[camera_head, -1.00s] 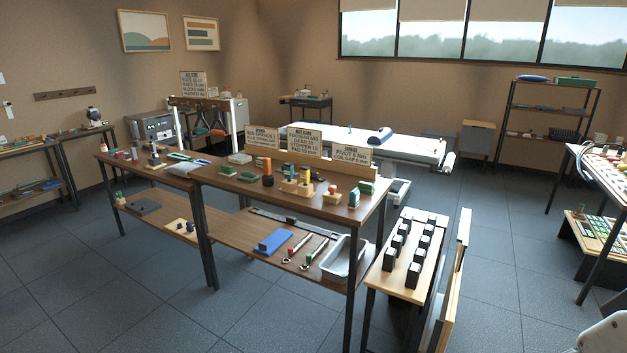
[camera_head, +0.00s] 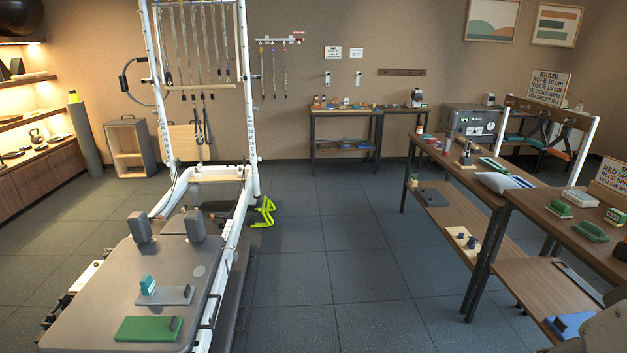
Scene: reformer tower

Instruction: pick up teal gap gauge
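A small teal block with a pale side (camera_head: 148,285) stands upright on a grey plate (camera_head: 178,295) on the reformer carriage at the lower left. It may be the teal gap gauge; it is too small to be sure. A green flat board with a dark knob (camera_head: 146,329) lies just in front of the plate. Teal and green pieces (camera_head: 494,164) also lie on the wooden table at the right, too small to name. My gripper is not in view; only a pale part of my arm shows at the lower right corner.
The reformer (camera_head: 110,290) with its white tower (camera_head: 248,90) fills the left. Two dark shoulder blocks (camera_head: 195,225) stand on its carriage. A two-level wooden table (camera_head: 450,218) stands at the right. Dark tiled floor (camera_head: 345,260) lies clear between them. A yellow-green stand (camera_head: 264,212) sits beside the reformer.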

